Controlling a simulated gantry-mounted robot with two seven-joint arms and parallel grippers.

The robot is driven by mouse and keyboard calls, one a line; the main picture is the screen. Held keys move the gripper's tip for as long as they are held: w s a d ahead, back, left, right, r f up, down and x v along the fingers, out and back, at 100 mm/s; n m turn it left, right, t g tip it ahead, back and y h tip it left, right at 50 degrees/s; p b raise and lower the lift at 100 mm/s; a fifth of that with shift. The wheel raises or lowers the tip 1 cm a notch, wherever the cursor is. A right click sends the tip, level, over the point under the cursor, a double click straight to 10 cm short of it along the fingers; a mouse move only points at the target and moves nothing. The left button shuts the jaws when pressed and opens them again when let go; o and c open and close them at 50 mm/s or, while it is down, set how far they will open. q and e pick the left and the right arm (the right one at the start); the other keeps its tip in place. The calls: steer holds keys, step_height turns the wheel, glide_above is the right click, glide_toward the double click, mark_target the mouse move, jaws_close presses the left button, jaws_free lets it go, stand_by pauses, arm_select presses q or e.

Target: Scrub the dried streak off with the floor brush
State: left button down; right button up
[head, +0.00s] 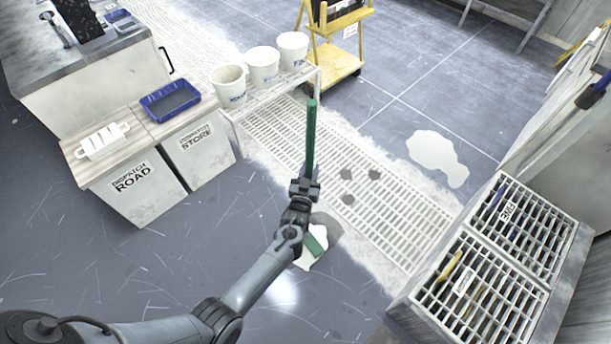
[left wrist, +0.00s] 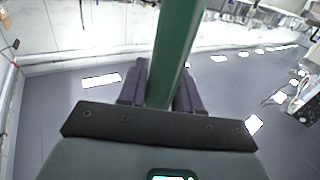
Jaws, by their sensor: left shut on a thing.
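The floor brush has a long green handle (head: 310,135) and a green head (head: 316,241). My left gripper (head: 305,186) is shut on the handle, which stands nearly upright; the handle also runs up between the fingers in the left wrist view (left wrist: 172,60). The brush head is low, over a whitish patch (head: 306,262) on the dark floor, just left of the drain grating. The patch looks like the dried streak and is partly hidden by the head. I cannot tell whether the bristles touch the floor. My right gripper is not in view.
A floor grating (head: 385,205) with several dark blotches lies beyond the brush. Another pale patch (head: 437,152) is on the far floor. Bins (head: 137,195), a bucket bench (head: 235,116) and a yellow cart (head: 335,65) stand behind. Slatted racks (head: 480,292) are at right. Front-left floor is open.

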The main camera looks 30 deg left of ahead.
arm_select(q)
steer(key=shift+w+d+r, duration=0.15)
steer(key=shift+w+d, duration=0.05)
steer(key=shift+w, duration=0.3)
steer(key=shift+w+d+b, duration=0.2)
steer(key=shift+w+b, duration=0.6)
steer(key=shift+w+d+b, duration=0.2)
steer(key=shift+w+b, duration=0.6)
steer(key=shift+w, duration=0.1)
